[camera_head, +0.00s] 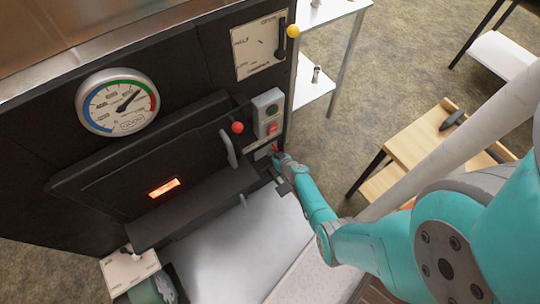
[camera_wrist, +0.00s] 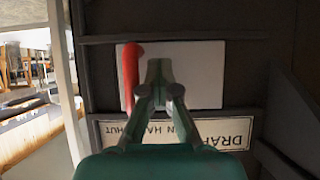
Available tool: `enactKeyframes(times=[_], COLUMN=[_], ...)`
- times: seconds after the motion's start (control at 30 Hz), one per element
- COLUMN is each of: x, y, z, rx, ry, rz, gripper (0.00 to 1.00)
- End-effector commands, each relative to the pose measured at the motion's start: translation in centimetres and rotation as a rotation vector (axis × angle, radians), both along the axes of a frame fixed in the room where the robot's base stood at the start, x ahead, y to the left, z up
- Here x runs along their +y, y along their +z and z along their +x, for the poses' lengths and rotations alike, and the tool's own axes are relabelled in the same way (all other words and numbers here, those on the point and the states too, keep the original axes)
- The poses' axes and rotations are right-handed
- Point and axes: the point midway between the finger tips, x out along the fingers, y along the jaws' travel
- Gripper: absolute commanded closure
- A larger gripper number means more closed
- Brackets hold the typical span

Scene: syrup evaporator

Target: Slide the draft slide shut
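The draft slide shows in the wrist view as a pale plate (camera_wrist: 205,75) in a dark frame, with an upright red handle (camera_wrist: 130,75) at its left. Below it is a white label (camera_wrist: 215,131), upside down, with "DRAFT" and "HUT" readable. My gripper (camera_wrist: 158,66) points at the plate, its fingertips drawn together just right of the red handle. Nothing shows between them. I cannot tell whether they touch the handle or plate. In the head view, my gripper (camera_head: 277,158) is at the evaporator's lower right, by a small red bit of the handle (camera_head: 275,147); the slide is mostly hidden.
The dark evaporator front bears a round gauge (camera_head: 118,102), a door with a red-knobbed handle (camera_head: 237,127), a switch box (camera_head: 268,112) and a yellow-knobbed lever plate (camera_head: 259,46). A wooden bench (camera_head: 420,140) stands right. A dark side wall (camera_wrist: 290,115) flanks the slide.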

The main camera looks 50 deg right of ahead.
Motion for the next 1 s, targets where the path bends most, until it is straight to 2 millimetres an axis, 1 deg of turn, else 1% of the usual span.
enactKeyframes(times=[0.9,1.0], x=[-3.5,-3.6], y=[0.1,0.0], z=[-0.9,-1.0], rx=[-0.001,-0.001], ry=[-0.002,0.001], rz=[-0.001,-0.001], gripper=[1.00,1.00])
